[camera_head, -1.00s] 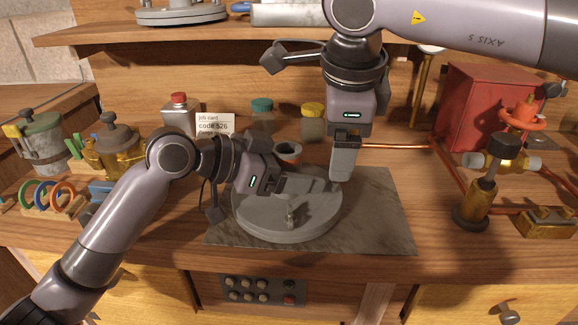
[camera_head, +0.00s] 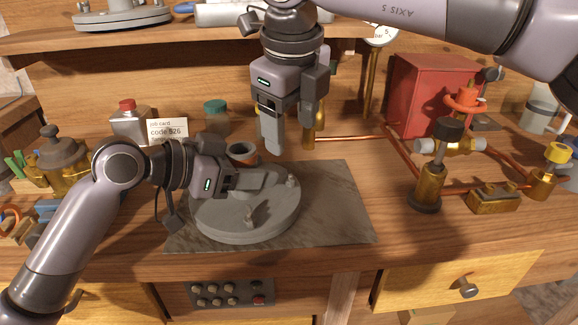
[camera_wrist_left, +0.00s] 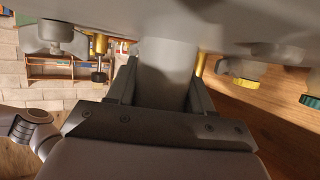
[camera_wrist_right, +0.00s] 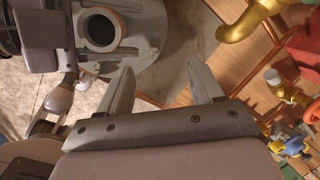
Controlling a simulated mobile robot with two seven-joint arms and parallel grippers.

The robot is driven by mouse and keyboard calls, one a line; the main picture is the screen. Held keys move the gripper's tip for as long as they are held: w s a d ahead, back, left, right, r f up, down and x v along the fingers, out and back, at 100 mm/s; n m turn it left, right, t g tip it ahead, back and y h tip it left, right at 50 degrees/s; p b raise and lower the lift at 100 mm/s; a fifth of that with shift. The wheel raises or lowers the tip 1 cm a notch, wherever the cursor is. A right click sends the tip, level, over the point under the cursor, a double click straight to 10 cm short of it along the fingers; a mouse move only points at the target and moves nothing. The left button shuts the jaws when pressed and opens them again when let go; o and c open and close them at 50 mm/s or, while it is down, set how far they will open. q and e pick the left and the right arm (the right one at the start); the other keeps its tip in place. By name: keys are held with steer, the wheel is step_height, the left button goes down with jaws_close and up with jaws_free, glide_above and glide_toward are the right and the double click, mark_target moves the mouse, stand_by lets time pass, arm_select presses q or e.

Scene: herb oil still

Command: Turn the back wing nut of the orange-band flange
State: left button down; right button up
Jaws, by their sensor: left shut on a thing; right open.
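The grey round flange (camera_head: 225,222) lies flat on a stone-coloured mat. A wing nut (camera_head: 250,217) stands at its front and another fitting (camera_head: 291,180) at its right rim. An orange-edged round opening (camera_head: 242,150) shows behind my left gripper; it also shows in the right wrist view (camera_wrist_right: 102,28). My left gripper (camera_head: 240,182) is shut on a grey part (camera_wrist_left: 168,65) of the flange. My right gripper (camera_head: 285,142) is open and empty, pointing down behind the flange; its spread fingers show in the right wrist view (camera_wrist_right: 162,82). I cannot clearly make out the back wing nut.
The mat (camera_head: 340,215) is bare right of the flange. A brass valve post (camera_head: 430,185), copper pipes (camera_head: 360,138) and a red box (camera_head: 430,90) stand to the right. A teal-lidded jar (camera_head: 215,118) and a job card (camera_head: 167,131) stand behind. A shelf (camera_head: 130,37) crosses above.

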mark_target(291, 173)
steer(key=f+m+g, duration=0.1)
steer(key=f+m, duration=0.2)
steer(key=m, duration=0.5)
steer(key=w+f+m+g, duration=0.1)
steer(key=f+m, duration=0.2)
steer(key=m, duration=0.6)
steer(key=f+m, duration=0.2)
steer(key=m, duration=0.6)
steer(key=shift+w+f+m+g, duration=0.3)
steer(key=shift+f+g, duration=0.1)
steer(key=c, duration=1.1)
